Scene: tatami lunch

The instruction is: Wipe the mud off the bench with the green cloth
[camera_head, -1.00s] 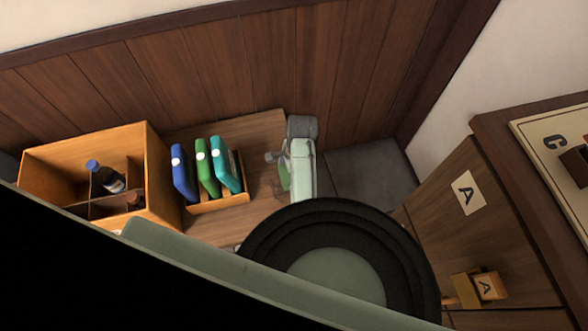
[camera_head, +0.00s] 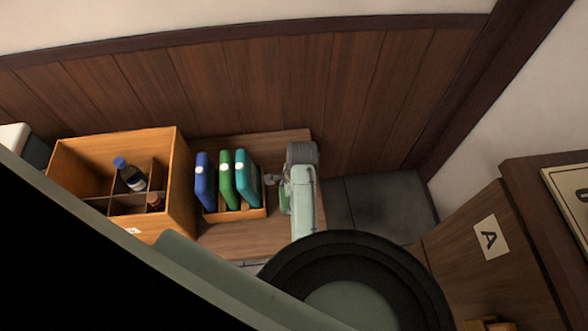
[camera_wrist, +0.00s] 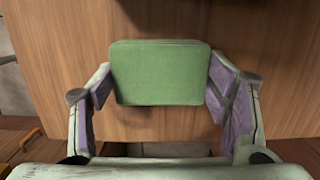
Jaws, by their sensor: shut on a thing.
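The green cloth (camera_wrist: 160,72) shows in the wrist view as a flat rounded pad between the two fingers of my gripper (camera_wrist: 162,95). My gripper is shut on it, over the wooden bench (camera_wrist: 55,60). In the head view, my gripper (camera_head: 284,195) is at the right part of the bench (camera_head: 235,240), to the right of the rack, with a sliver of green at its fingers. I cannot tell whether the cloth touches the bench. I make out no clear mud; a dark patch at the top of the wrist view may be shadow.
A wooden rack (camera_head: 236,214) holds blue, green and teal upright items on the bench. Left of it stands a divided wooden box (camera_head: 183,185) with bottles. A plank wall (camera_head: 200,80) rises behind.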

